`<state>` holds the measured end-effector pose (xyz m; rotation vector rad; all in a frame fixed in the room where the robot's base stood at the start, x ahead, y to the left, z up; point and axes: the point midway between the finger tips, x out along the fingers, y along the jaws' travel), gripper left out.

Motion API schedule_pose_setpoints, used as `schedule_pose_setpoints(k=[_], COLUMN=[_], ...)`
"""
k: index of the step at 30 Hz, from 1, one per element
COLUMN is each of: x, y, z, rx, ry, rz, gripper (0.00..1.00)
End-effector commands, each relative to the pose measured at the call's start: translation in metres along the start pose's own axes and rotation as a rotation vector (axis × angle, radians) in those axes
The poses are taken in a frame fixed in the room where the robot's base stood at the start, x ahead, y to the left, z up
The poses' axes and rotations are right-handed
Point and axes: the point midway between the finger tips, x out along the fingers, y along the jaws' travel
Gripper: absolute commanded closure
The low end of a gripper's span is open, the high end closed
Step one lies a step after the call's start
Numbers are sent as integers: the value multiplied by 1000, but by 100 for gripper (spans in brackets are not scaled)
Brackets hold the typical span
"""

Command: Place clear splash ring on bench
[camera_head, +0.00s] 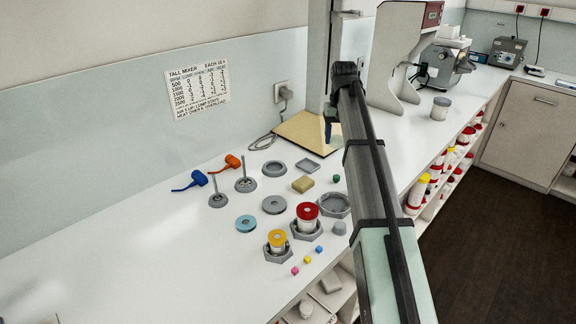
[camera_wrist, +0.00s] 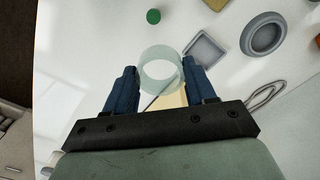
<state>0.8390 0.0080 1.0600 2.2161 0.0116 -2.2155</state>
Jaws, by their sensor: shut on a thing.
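The clear splash ring (camera_wrist: 161,68) is a pale, see-through short cylinder. In the wrist view it sits between the two blue fingers of my gripper (camera_wrist: 160,76), which is shut on it. The fingers press on its left and right sides. The white bench (camera_head: 130,248) shows under it in the wrist view; I cannot tell how high the ring is above the top.
A yellowish board (camera_head: 297,128) lies beside my gripper. A grey square tray (camera_head: 307,165), a round grey dish (camera_head: 274,169), a green piece (camera_head: 336,179) and a yellow block (camera_head: 303,184) lie nearby. Red-topped (camera_head: 307,211) and yellow-topped (camera_head: 277,238) jars stand in front. The bench's left is clear.

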Motion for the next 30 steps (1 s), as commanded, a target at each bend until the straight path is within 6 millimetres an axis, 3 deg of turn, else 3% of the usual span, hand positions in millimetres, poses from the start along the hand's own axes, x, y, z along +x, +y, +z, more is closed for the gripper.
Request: schedule_pose_setpoints(k=[16,30], x=[18,20], y=[-122,-129], z=[0,-6], rx=[-99,409], ry=[-20,-8], rz=[2,2], gripper=[78,78])
